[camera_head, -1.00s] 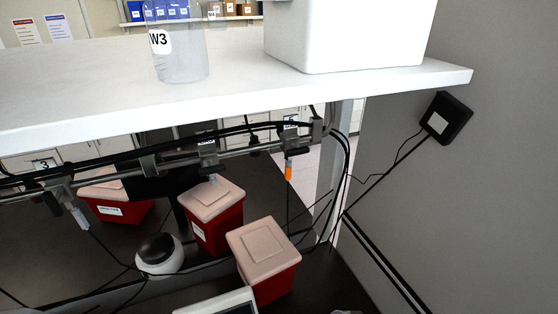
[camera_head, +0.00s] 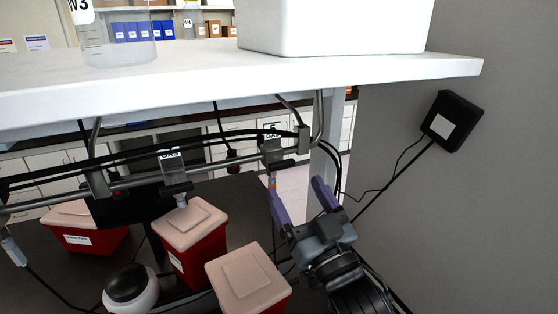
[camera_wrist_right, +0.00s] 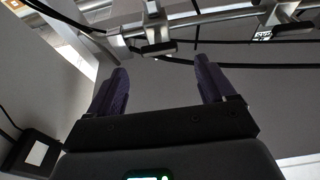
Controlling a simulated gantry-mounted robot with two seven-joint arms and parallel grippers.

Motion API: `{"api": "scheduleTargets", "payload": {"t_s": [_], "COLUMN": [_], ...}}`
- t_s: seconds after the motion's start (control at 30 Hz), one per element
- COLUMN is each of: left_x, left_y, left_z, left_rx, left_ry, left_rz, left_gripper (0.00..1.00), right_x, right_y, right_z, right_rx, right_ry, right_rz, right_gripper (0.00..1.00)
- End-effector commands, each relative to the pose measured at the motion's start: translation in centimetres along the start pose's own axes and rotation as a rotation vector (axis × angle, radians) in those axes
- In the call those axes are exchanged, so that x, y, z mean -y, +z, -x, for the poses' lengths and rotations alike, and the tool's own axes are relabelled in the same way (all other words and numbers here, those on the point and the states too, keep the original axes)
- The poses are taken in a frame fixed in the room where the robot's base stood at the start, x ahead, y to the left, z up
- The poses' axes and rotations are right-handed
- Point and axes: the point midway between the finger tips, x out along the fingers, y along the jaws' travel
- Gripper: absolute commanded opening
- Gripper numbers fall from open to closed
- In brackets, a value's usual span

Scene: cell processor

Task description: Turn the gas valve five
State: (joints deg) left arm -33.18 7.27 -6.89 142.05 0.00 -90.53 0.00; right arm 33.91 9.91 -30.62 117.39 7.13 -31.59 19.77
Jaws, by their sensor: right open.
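The gas valve five (camera_head: 272,153) hangs on a metal rail under the white shelf, near the rail's right end, below a small numbered label (camera_head: 271,131) and above an orange-marked tube. My right gripper (camera_head: 298,196) is open and empty, below and slightly right of this valve. Its left finger partly covers the tube. In the right wrist view, the valve (camera_wrist_right: 157,32) near the rail's end appears ahead of the gap between the two spread purple fingers (camera_wrist_right: 163,80), apart from them. My left gripper is not in view.
Another valve (camera_head: 176,183) with a gas label hangs further left on the rail (camera_head: 130,181). Red bins with pale lids (camera_head: 250,276) stand below. Black cables run along the rail. A black box (camera_head: 453,121) is on the right wall. A white container (camera_head: 335,25) stands on the shelf (camera_head: 400,72).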

Motion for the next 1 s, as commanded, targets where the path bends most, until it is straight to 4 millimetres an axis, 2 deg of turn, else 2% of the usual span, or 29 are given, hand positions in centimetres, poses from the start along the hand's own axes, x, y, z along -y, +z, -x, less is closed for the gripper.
{"api": "scheduleTargets", "payload": {"t_s": [0.03,0.2,0.43,0.6,0.93,1.0], "left_x": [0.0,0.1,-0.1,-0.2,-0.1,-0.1], "left_y": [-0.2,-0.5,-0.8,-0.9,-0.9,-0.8], "left_z": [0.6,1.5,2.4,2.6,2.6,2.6], "left_rx": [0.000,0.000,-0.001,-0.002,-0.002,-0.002], "left_ry": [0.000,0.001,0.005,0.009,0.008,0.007], "left_rz": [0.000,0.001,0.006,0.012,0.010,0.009], "left_gripper": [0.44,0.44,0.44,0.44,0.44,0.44], "right_x": [0.0,0.0,-0.1,0.0,0.0,0.0], "right_y": [-0.4,-0.3,-0.1,0.0,0.1,0.1], "right_z": [-1.0,-3.8,-6.6,-7.6,-7.7,-7.7], "right_rx": [0.000,0.002,0.002,0.002,0.002,0.002], "right_ry": [0.001,0.001,0.002,0.002,0.001,0.001], "right_rz": [0.000,0.000,0.001,0.000,0.000,0.000], "right_gripper": [0.83,0.83,0.83,0.83,0.83,0.72]}}
